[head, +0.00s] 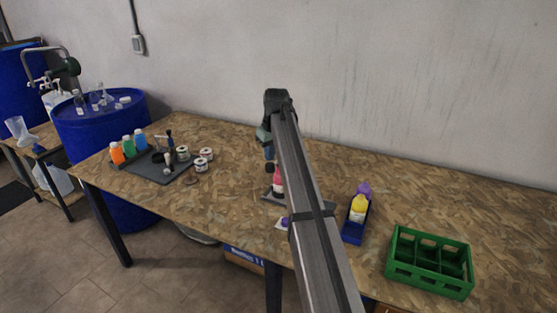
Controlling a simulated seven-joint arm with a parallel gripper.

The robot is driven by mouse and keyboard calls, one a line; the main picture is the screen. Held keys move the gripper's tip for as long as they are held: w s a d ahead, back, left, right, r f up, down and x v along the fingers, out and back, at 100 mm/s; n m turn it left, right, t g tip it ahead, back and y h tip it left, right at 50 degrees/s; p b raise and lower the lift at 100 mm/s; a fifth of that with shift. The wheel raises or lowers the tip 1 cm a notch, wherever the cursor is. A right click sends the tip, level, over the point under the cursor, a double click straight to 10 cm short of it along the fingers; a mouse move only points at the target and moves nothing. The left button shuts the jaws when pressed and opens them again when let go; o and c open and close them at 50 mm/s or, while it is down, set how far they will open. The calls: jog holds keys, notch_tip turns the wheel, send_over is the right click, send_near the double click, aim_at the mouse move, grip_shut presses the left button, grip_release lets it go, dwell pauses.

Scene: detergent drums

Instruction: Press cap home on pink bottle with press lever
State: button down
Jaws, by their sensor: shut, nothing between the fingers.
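The pink bottle (278,182) stands on a dark base plate (271,200) in the middle of the table, partly covered by my arm. The press lever and the top of the bottle are hidden or too small to make out, so I cannot tell how the cap sits. My gripper (269,165) points down just above and left of the bottle, beyond my arm. It is shut and empty. I cannot tell whether it touches the lever.
A blue tray (353,232) right of my arm holds a yellow bottle (358,208) and something purple. A green crate (430,262) stands at the right. Orange, green and blue bottles (128,146), tins (201,165) and a dark board (160,173) are at the left.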

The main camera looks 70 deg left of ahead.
aim_at(269, 167)
jog(key=shift+f, duration=0.25)
jog(key=shift+f, duration=0.6)
jog(key=shift+s+d+f, duration=0.2)
jog(key=shift+f, duration=0.6)
jog(key=shift+s+d+f, duration=0.2)
jog(key=shift+f, duration=0.55)
dwell(0.4)
jog(key=shift+w+a+r, duration=0.2)
jog(key=shift+r, duration=0.65)
jog(key=shift+w+a+r, duration=0.15)
jog(key=shift+a+r, duration=0.05)
jog(key=shift+r, duration=1.45)
jog(key=shift+r, duration=0.1)
jog(key=shift+r, duration=1.9)
